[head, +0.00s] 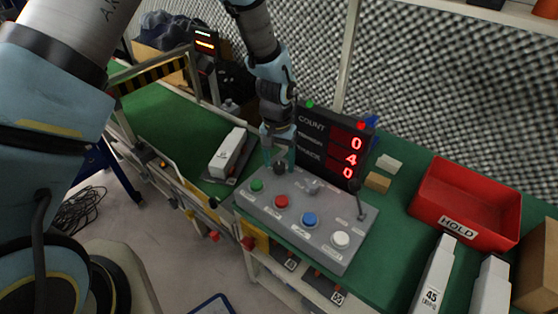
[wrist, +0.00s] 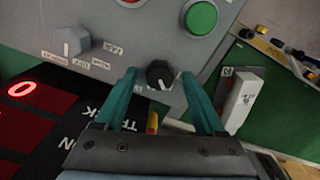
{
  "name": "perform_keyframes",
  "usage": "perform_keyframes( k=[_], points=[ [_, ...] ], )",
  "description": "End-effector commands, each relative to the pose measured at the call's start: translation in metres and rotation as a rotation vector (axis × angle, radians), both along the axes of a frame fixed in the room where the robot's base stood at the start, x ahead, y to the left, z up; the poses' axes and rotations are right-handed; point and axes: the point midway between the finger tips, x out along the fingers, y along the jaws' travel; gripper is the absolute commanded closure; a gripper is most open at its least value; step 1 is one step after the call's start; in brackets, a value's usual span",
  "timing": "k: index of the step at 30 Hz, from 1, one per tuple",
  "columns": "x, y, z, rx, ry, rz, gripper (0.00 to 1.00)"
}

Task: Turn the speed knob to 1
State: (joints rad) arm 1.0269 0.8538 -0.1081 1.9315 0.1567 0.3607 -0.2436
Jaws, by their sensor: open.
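A grey control box (head: 262,205) carries green, red, blue and white buttons, a lever and two knobs. A round black knob (wrist: 160,74) with a white pointer mark sits at its corner near the green button; in the head view this knob (head: 280,167) is partly hidden by my gripper. A grey knob (wrist: 70,41) sits farther along, also in the head view (head: 314,186). The labels are too small to read, so I cannot tell which is the speed knob. My gripper (head: 279,158) is open, its teal fingers on either side of the black knob, with gaps visible.
A COUNT display (head: 333,143) with red digits stands close behind the box. A lever (head: 360,203) rises at the box's right end. A red HOLD bin (head: 465,205) and white cartons (head: 433,275) lie to the right. A white carton on a scale (head: 229,153) stands left.

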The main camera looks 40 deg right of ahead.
Motion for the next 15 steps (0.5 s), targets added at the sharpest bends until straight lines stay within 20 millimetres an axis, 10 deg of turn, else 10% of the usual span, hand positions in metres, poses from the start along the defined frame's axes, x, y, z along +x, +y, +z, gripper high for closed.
perform_keyframes(
  k=[15],
  points=[
    [0.0,0.0,0.0004,0.0,0.0,0.0,0.82]
  ],
)
